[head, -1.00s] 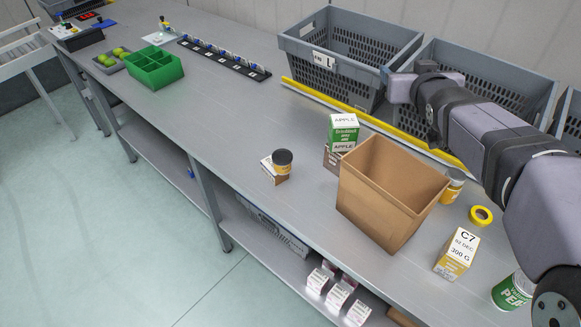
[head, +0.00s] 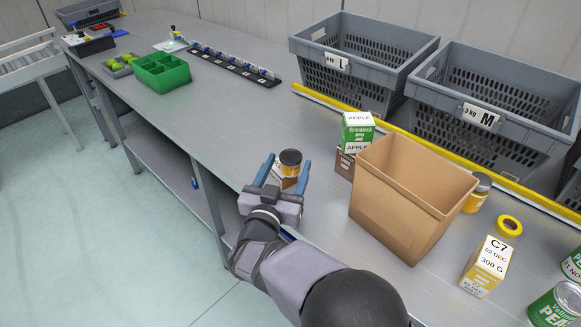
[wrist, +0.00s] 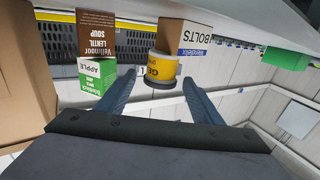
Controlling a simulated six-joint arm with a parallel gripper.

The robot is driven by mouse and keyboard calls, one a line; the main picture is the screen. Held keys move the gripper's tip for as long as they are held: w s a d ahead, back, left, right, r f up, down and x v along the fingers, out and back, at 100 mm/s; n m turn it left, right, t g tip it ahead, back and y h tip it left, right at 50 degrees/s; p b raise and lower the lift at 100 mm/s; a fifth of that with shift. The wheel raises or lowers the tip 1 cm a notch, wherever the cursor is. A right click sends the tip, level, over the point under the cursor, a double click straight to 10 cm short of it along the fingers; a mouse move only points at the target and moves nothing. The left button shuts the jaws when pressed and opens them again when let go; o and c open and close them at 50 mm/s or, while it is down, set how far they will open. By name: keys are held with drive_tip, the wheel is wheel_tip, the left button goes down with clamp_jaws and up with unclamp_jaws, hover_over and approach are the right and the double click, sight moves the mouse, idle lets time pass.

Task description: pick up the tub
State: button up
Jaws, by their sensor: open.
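A tub with a dark lid and a yellow label (head: 290,160) stands on the grey workbench left of the brown bin. In the wrist view the tub (wrist: 163,69) shows between the finger lines, just past the fingertips, with a "BOLTS" carton (wrist: 186,36) right behind it. My gripper (head: 286,172) is open and empty at the bench's front edge. Its two blue fingers point at the tub, one to each side, and partly hide it and the carton in the head view. I cannot tell whether the fingers touch the tub.
Right of the tub are a green apple carton (head: 357,131) over a brown soup carton (head: 345,163), and the open brown bin (head: 400,210). Another yellow tub (head: 476,194), yellow tape (head: 509,226) and a C7 carton (head: 486,268) lie beyond.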

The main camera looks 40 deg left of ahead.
sight(293, 151)
drive_tip(key=shift+p+x, duration=0.95)
drive_tip(key=shift+x, duration=2.7)
drive_tip(key=shift+r, duration=0.1)
drive_tip(key=c, duration=1.1)
drive_tip(key=shift+r, duration=0.1)
drive_tip(key=shift+c, duration=0.2)
wheel_tip(293, 151, up, 10)
drive_tip(key=b, duration=0.1)
